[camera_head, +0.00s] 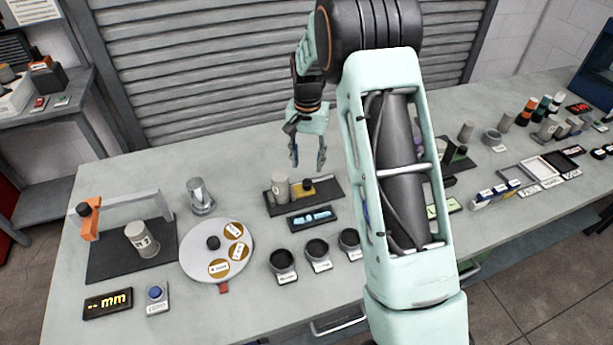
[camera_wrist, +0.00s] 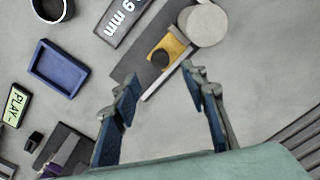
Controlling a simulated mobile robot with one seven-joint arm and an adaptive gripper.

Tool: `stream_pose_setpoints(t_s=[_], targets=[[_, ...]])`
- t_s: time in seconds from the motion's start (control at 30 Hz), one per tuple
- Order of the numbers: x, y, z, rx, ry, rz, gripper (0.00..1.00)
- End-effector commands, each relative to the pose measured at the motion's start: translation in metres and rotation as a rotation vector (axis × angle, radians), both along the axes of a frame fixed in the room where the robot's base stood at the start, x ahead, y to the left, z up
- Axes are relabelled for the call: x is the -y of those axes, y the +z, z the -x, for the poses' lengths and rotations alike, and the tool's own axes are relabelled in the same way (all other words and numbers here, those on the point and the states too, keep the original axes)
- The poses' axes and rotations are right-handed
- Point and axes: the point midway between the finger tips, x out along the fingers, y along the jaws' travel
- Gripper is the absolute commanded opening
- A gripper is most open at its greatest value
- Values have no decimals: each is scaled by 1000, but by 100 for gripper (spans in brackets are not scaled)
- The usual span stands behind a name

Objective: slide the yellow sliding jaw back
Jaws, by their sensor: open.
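The yellow sliding jaw (camera_head: 325,188) with its black knob (camera_head: 308,185) sits on a dark base (camera_head: 284,208) in the middle of the bench. In the wrist view the yellow jaw (camera_wrist: 179,47) and black knob (camera_wrist: 160,57) lie just beyond my fingertips. A grey cylinder (camera_head: 280,184) stands at the jaw's left end; in the wrist view the cylinder (camera_wrist: 205,26) appears against the jaw, though contact is unclear. My gripper (camera_head: 308,164) is open and empty, above and behind the fixture, pointing down. In the wrist view my gripper (camera_wrist: 161,78) has its fingers spread, not touching the jaw.
A display (camera_head: 312,218) lies in front of the fixture; part of its reading shows as "9 mm" in the wrist view. Several dark cups (camera_head: 318,252) stand nearer the front edge. A round white plate (camera_head: 205,262) is to the left. Bench behind the fixture is mostly clear.

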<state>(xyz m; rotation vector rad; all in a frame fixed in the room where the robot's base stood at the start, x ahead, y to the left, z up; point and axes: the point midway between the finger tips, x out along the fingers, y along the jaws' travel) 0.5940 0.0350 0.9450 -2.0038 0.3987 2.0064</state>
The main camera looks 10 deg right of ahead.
Motion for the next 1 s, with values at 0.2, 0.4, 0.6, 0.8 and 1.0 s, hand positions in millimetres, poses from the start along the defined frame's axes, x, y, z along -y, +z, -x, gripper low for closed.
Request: stream_pose_setpoints(t_s=[0.2,0.4,0.6,0.8,1.0], targets=[[0,-43,1,-4,0,1,40],[0,-68,0,-1,1,1,40],[0,-75,0,2,1,1,40],[0,-75,-1,2,1,1,40],[0,-75,0,2,1,1,18]])
